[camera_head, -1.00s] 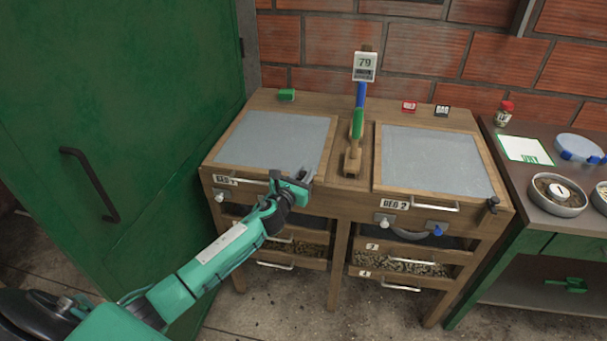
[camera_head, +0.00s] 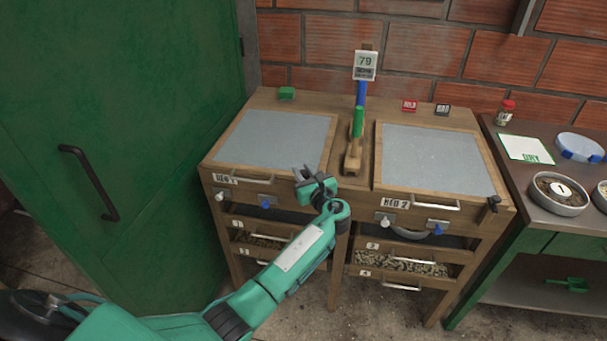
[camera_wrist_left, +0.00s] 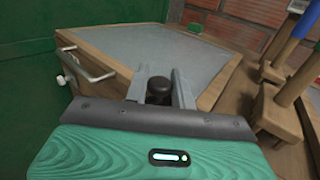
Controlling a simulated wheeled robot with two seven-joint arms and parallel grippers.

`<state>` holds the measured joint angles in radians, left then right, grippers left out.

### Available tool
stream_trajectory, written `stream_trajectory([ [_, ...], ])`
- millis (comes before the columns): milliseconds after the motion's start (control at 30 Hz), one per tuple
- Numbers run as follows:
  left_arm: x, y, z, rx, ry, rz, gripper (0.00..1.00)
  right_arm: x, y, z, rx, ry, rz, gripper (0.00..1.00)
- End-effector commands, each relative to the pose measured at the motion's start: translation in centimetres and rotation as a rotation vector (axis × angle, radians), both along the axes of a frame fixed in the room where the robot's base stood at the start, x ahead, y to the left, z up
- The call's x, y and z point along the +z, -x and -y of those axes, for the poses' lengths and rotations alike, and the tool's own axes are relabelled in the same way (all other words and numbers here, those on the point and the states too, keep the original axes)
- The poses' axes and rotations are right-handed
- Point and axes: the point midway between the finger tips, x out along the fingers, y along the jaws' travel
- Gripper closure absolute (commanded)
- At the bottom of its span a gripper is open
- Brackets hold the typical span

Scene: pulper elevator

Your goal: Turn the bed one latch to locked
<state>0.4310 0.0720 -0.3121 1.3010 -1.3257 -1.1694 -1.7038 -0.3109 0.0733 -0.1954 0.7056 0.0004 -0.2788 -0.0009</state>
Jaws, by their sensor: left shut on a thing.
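The bed one latch shows as a black knob (camera_wrist_left: 159,90) at the front right corner of the bed one tray in the left wrist view. My left gripper (camera_head: 303,174) is at that corner, and its two grey fingers are shut on the knob, one on each side. In the head view my gripper hides the latch, so its turn angle cannot be told. The bed one tray (camera_head: 275,137), grey with a wooden frame, lies flat at the cabinet's left. A similar black latch (camera_head: 492,203) sits at bed two's front right corner. My right gripper is not in view.
A green door (camera_head: 130,100) stands close on the left. Bed one's metal handle (camera_wrist_left: 88,66) juts from its front. The bed two tray (camera_head: 432,158) is to the right. A wooden stand with a blue-and-green handle (camera_head: 359,108) rises between the beds. Drawers of pellets (camera_head: 410,266) are below.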

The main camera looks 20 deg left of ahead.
Motion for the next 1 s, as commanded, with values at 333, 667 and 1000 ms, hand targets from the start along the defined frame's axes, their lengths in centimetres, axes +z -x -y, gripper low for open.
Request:
stream_trajectory([
  [333,-0.2,-0.1,0.1,0.303,0.002,0.0,0.98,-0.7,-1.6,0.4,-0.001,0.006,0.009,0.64],
  [667,-0.1,-0.1,0.0,0.484,0.001,0.001,0.98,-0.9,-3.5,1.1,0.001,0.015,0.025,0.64],
  [1000,0.0,0.0,0.0,0.542,-0.001,-0.001,0.98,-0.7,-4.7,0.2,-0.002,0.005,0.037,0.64],
])
